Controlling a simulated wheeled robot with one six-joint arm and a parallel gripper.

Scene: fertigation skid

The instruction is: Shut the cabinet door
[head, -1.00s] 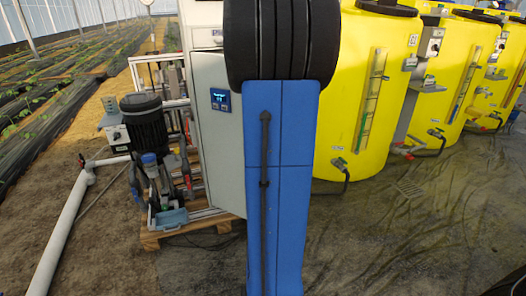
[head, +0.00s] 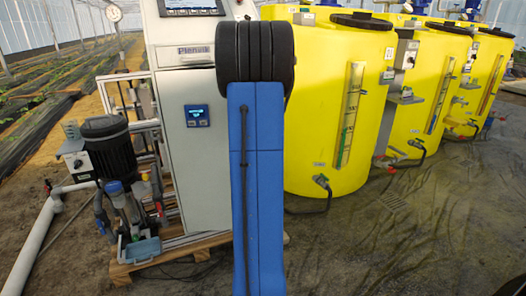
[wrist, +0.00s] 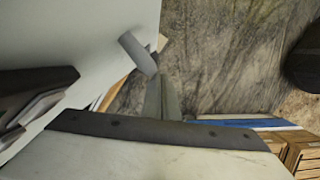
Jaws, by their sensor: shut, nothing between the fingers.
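The pale grey cabinet (head: 195,168) stands left of centre in the head view, with a small blue display on its front. My blue arm crosses in front of its right side, so that side is hidden, and I cannot tell there how far the door is open. In the wrist view a pale flat panel (wrist: 85,35), seemingly the door, fills the upper left. A grey rounded bar (wrist: 138,53), seemingly its handle, stands out at its edge. My gripper (wrist: 163,82) is shut and empty, its fingertips close beside the bar; I cannot tell whether they touch.
A black pump motor (head: 106,138) and pipework stand left of the cabinet on a wooden pallet (head: 170,256). Yellow tanks (head: 325,120) stand to the right, with low outlet valves. The floor (head: 400,250) in front of the tanks is clear.

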